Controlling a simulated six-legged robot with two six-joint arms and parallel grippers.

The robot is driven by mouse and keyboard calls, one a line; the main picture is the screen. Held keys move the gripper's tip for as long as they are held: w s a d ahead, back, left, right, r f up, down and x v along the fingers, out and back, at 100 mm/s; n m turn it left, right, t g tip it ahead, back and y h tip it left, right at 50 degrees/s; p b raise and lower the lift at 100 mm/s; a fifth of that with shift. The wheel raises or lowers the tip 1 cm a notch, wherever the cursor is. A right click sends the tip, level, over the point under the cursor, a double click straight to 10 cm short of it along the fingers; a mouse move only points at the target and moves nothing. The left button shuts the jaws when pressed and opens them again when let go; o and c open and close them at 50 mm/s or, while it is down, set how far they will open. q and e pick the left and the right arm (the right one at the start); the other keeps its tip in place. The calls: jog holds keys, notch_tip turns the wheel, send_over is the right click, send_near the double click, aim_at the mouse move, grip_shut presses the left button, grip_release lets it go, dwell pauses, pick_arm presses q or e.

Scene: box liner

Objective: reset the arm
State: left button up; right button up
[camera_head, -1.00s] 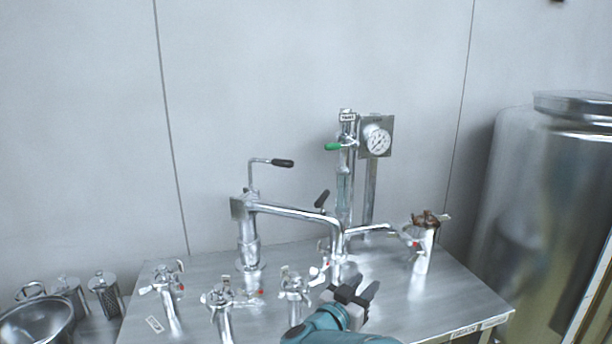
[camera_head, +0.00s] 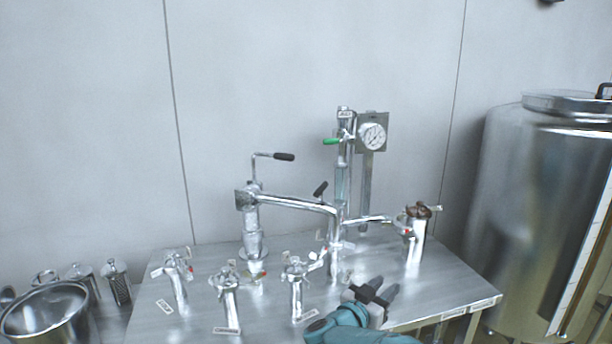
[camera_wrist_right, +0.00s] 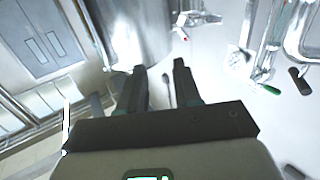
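My right gripper (camera_head: 380,290) shows low in the head view, over the front right part of the steel table (camera_head: 440,290). In the right wrist view the right gripper (camera_wrist_right: 160,85) has its two dark fingers apart, with nothing between them. It is open and empty. It sits in front of the valve fittings and does not appear to touch them. My left gripper is not in the head view.
Several valve fittings (camera_head: 228,300) stand on the table, with a bent pipe assembly (camera_head: 290,202) and a pressure gauge (camera_head: 373,137) behind. A large steel tank (camera_head: 530,210) stands at right. A steel bowl (camera_head: 45,318) and shakers (camera_head: 118,284) are at left.

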jog(key=s+d+f+n+g+y, duration=0.1)
jog(key=s+d+f+n, duration=0.15)
jog(key=d+f, duration=0.6)
jog(key=s+f+n+g+y, duration=0.1)
jog(key=s+f+n+y, duration=0.45)
jog(key=f, duration=0.95)
jog(key=s+a+f+g+y, duration=0.3)
jog(key=s+a, duration=0.1)
jog(key=s, duration=0.6)
jog(key=s+a+f+m+g+y, duration=0.1)
jog(key=s+a+f+g+y, duration=0.2)
jog(key=s, duration=0.8)
jog(key=s+a+f+g+y, duration=0.4)
jog(key=s+a, duration=0.3)
jog(key=s, duration=0.4)
jog(key=shift+s+a, duration=0.15)
jog(key=shift+a, duration=0.05)
